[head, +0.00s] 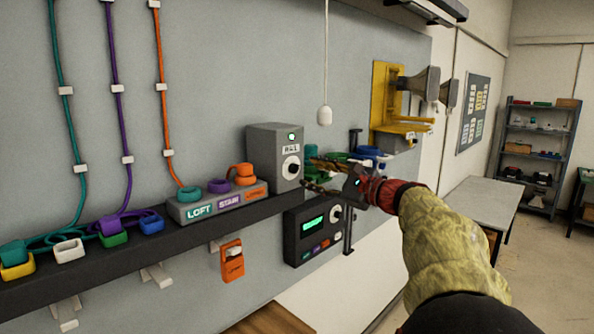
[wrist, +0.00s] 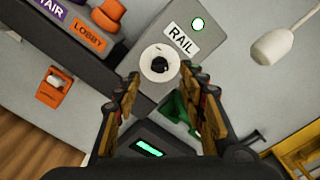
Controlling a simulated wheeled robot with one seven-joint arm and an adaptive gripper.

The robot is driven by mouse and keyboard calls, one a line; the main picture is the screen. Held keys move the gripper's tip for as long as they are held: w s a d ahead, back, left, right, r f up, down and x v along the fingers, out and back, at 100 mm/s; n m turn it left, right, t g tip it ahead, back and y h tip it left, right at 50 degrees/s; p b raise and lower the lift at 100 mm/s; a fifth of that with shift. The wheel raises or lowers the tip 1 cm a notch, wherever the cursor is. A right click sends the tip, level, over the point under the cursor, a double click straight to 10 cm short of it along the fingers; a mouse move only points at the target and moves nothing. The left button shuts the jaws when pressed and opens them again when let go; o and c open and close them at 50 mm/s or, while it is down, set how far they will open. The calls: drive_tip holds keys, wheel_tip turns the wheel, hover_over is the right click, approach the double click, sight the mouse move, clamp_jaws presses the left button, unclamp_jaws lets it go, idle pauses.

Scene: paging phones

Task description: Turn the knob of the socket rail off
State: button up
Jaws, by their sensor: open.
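The socket rail's control is a grey box (head: 262,158) standing on the dark shelf, with a label reading RAIL in the wrist view (wrist: 181,40). Its knob (head: 291,168) is a round white dial with a dark centre, and it faces me in the wrist view (wrist: 160,64). My gripper (head: 307,174) is open and empty, just in front of the knob. In the wrist view its fingertips (wrist: 160,75) lie to either side of the dial's lower part, seemingly short of touching it.
A dark unit with a green screen (head: 311,229) hangs below the shelf, close under my gripper. A grey block labelled LOFT (head: 198,212) stands left of the box. A white pull cord (head: 325,115) hangs to the right. Green and blue pieces (head: 368,153) sit behind my gripper.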

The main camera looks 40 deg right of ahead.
sight(297, 169)
drive_tip(key=w, duration=0.6)
drive_tip(key=shift+a, duration=0.2)
drive_tip(key=shift+s, duration=0.1)
drive_tip(key=shift+c, duration=1.2)
drive_tip(key=c, duration=0.8)
clamp_jaws()
